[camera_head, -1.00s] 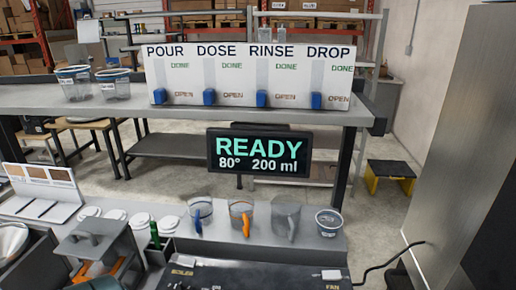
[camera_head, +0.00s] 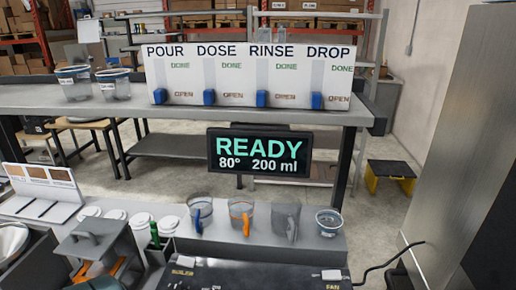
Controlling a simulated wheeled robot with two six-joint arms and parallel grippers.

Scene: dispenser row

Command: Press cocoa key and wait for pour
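A dark display (camera_head: 259,152) hangs below the back bench edge and reads "READY 80° 200 ml" in green and white. No key marked cocoa can be read. A dark panel (camera_head: 255,275) at the bottom edge carries small labels, one reading "FAN", and is cut off by the frame. A row of vessels stands behind it: a clear jug with a blue handle (camera_head: 199,216), one with an orange handle (camera_head: 241,216), a grey one (camera_head: 286,222) and a clear cup with a blue rim (camera_head: 329,223). Neither of my grippers is in view.
A white board (camera_head: 260,78) with POUR, DOSE, RINSE and DROP columns and blue sliders stands on the back bench (camera_head: 220,118). Two clear tubs (camera_head: 114,86) stand left of it. A grey boxy device (camera_head: 97,240) is at lower left. A tall grey cabinet (camera_head: 465,150) bounds the right.

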